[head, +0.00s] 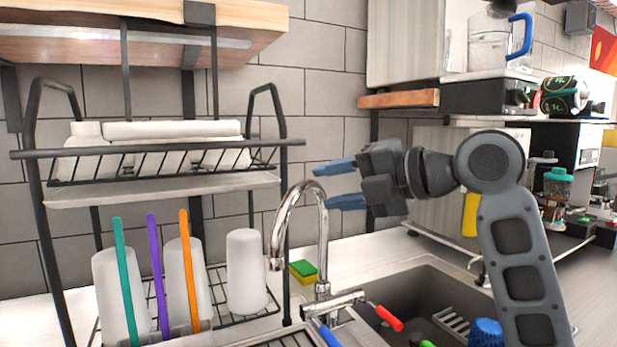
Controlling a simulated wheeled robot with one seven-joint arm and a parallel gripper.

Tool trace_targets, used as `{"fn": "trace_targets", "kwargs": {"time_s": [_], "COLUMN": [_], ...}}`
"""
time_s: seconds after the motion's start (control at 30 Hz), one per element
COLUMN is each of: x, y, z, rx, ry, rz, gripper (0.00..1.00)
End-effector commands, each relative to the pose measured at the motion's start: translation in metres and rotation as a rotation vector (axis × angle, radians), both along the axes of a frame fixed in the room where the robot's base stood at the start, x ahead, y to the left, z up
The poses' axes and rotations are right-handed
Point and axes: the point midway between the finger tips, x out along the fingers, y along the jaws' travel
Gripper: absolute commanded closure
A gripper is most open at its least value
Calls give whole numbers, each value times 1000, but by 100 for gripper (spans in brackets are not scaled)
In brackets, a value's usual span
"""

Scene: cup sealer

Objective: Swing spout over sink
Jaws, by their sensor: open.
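The chrome spout (324,225) is a tall hooked tap that rises behind the sink's left end. It arches to the left, and its outlet hangs beside a white cup, over the drying rack side. The sink (390,290) is a dark basin to the right of the tap. My gripper (322,186) points left with its two blue fingers apart and nothing seen between them. The fingers are at the height of the spout's upper bend, close to its right side in the picture. I cannot tell whether they touch it.
A two-level black drying rack (160,150) fills the left, with white cups (247,270) and coloured straws below. A yellow-green sponge (303,272) lies behind the tap. A red-tipped item (389,318) and a blue item (486,333) are at the sink. A machine (487,97) stands at right.

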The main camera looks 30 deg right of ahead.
Motion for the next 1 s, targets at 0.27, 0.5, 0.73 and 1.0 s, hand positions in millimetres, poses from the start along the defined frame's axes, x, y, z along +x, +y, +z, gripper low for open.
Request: {"fn": "trace_targets", "kwargs": {"time_s": [0.27,0.5,0.73,1.0], "x": [18,49,62,63], "y": [14,30,38,38], "z": [-7,-16,-21,-21], "rx": [-13,-12,-13,-13], "ry": [2,-1,-2,-2], "rz": [6,3,2,1], "gripper": [52,52,52,53]}}
